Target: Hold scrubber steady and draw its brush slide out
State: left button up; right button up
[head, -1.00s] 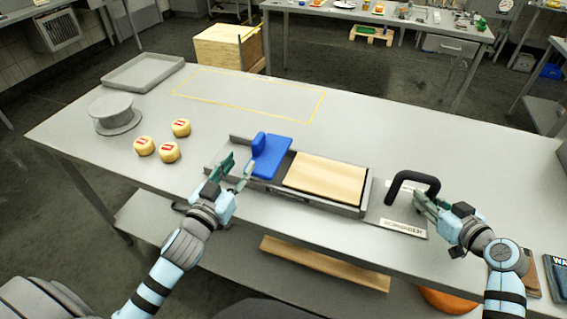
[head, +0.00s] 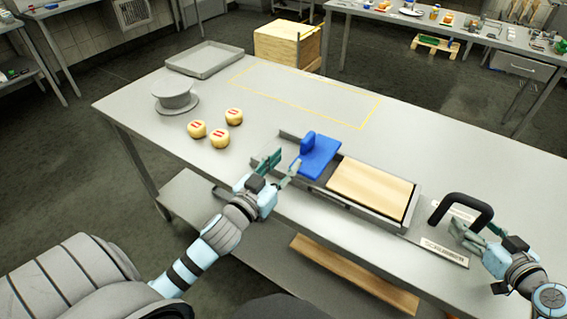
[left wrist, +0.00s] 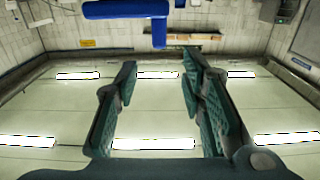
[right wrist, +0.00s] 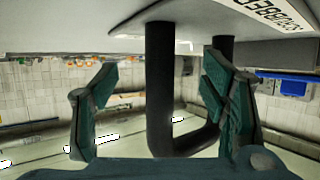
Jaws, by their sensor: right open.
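The scrubber is a long grey tray (head: 374,211) with a pale wooden board (head: 370,188) and a plate labelled SCRUBBER (head: 444,252) at its right end. A black loop handle (head: 466,208) stands on that plate. A blue slide piece (head: 319,157) with an upright tab sits at the tray's left end. My left gripper (head: 280,166) is open and empty, just left of the blue piece, which shows above the fingers in the left wrist view (left wrist: 125,9). My right gripper (head: 472,236) is open at the handle; in the right wrist view the handle (right wrist: 160,90) appears between its fingers, not gripped.
A yellow outlined rectangle (head: 375,110) marks bare tabletop behind the scrubber. A wooden beam (head: 350,272) lies on the lower shelf.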

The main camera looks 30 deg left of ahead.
jog(key=shift+s+r, duration=0.1)
jog(key=shift+p+v, duration=1.55)
jog(key=shift+v, duration=1.05)
jog(key=shift+p+v, duration=1.1)
jog(key=shift+v, duration=1.7)
jog(key=v, duration=1.2)
